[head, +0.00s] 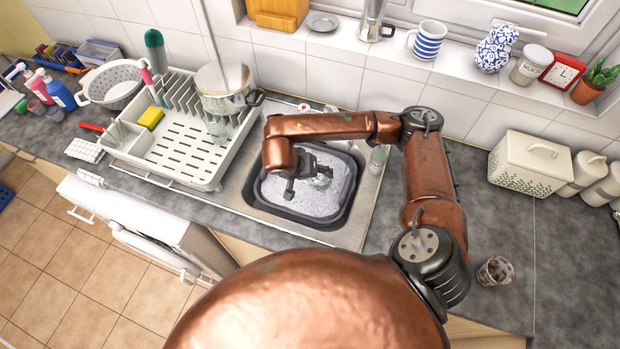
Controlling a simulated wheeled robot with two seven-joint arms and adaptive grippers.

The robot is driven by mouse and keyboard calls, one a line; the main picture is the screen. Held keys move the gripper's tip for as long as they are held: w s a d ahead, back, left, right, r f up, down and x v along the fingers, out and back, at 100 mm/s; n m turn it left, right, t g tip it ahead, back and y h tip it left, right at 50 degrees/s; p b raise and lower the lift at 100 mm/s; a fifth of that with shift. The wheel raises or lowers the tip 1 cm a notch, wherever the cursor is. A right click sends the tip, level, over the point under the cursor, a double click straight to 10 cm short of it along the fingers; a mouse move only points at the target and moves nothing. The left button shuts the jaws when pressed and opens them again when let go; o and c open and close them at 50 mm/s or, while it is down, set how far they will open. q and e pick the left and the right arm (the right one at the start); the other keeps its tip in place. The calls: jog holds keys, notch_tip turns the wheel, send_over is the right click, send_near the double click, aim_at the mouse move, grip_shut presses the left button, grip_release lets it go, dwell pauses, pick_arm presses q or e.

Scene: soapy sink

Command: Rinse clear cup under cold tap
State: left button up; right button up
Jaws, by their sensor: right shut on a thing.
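My right gripper (303,180) is over the grey basin (343,207) in the sink, which holds foamy water. It is shut on a clear cup (323,177), small and partly hidden by the gripper; its tilt is hard to tell. The tap (303,107) at the back of the sink is mostly hidden behind my right arm, and I cannot tell whether water runs. My left gripper is not in view.
A white dish rack (180,155) with a pot (223,88) stands left of the sink. A glass (495,271) with dark contents stands on the right counter, near a white bread bin (530,165).

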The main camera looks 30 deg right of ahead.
jog(key=shift+w+d+f+b, duration=0.2)
jog(key=shift+d+f+b, duration=0.05)
jog(key=shift+d, duration=0.4)
jog(key=shift+w+d+f+b, duration=0.2)
jog(key=shift+d+b, duration=0.05)
jog(key=shift+d, duration=1.1)
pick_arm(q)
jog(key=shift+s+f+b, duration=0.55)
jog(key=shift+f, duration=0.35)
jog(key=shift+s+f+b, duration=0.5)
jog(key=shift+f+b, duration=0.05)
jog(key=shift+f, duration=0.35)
pick_arm(e)
jog(key=w+d+f, duration=0.1)
jog(key=d, duration=0.5)
jog(key=shift+w+d+f, duration=0.1)
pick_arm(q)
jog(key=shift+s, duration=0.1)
pick_arm(e)
jog(key=shift+s+d, duration=0.4)
jog(key=shift+d, duration=0.05)
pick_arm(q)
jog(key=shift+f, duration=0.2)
pick_arm(e)
jog(key=shift+w+a, duration=0.2)
